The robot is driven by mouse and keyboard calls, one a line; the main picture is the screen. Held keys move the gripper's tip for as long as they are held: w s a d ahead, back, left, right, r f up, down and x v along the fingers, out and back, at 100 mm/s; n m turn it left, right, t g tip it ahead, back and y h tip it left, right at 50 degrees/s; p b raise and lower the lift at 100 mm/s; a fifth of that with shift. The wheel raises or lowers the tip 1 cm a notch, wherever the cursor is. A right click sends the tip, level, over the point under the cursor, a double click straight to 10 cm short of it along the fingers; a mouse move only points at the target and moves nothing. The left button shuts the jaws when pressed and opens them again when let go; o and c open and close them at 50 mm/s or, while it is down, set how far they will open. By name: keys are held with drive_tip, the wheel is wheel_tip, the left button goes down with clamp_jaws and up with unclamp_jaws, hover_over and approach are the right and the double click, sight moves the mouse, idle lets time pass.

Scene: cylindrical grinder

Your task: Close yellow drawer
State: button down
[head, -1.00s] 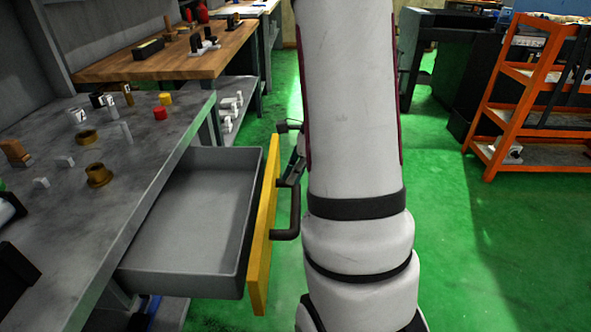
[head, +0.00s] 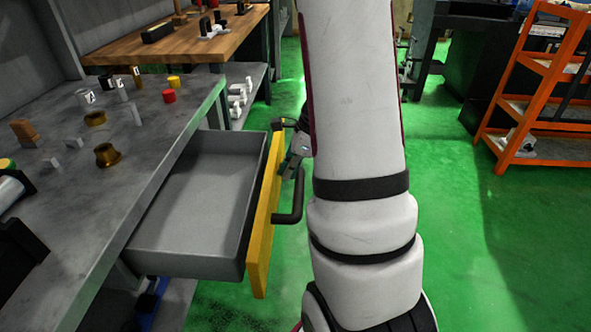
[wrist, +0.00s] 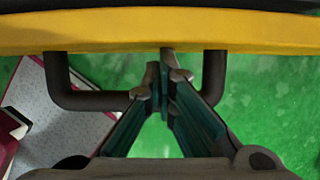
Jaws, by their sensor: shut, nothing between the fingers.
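The drawer with the yellow front (head: 263,225) stands pulled out from the grey workbench; its grey tray (head: 200,205) looks empty. A dark bar handle (head: 297,200) sits on the outer face of the front. My gripper (head: 283,140) is at the far part of the yellow front, partly hidden by my arm. In the wrist view my gripper (wrist: 165,72) has its fingers together and empty. The fingertips lie between the two posts of the handle (wrist: 95,101), close to the yellow front (wrist: 160,30). I cannot tell whether they touch it.
The grey workbench (head: 130,185) at left holds several small parts, including a brass flanged piece (head: 107,156). A wooden-topped table (head: 190,45) stands behind it. An orange shelf rack (head: 535,85) is at right. Green floor (head: 455,240) is clear on the right.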

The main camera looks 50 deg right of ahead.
drive_tip(key=w+a+p, duration=0.2)
drive_tip(key=w+a, duration=0.3)
drive_tip(key=w, duration=0.1)
drive_tip(key=w+a+p, duration=0.3)
drive_tip(key=w+a, duration=0.2)
drive_tip(key=w, duration=0.2)
drive_tip(key=w+a+p, duration=0.2)
drive_tip(key=w+a, duration=0.3)
drive_tip(key=w, duration=0.2)
drive_tip(key=shift+a, duration=0.4)
drive_tip(key=shift+w+a, duration=0.1)
drive_tip(key=shift+r+p, duration=0.15)
drive_tip(key=shift+p, duration=0.2)
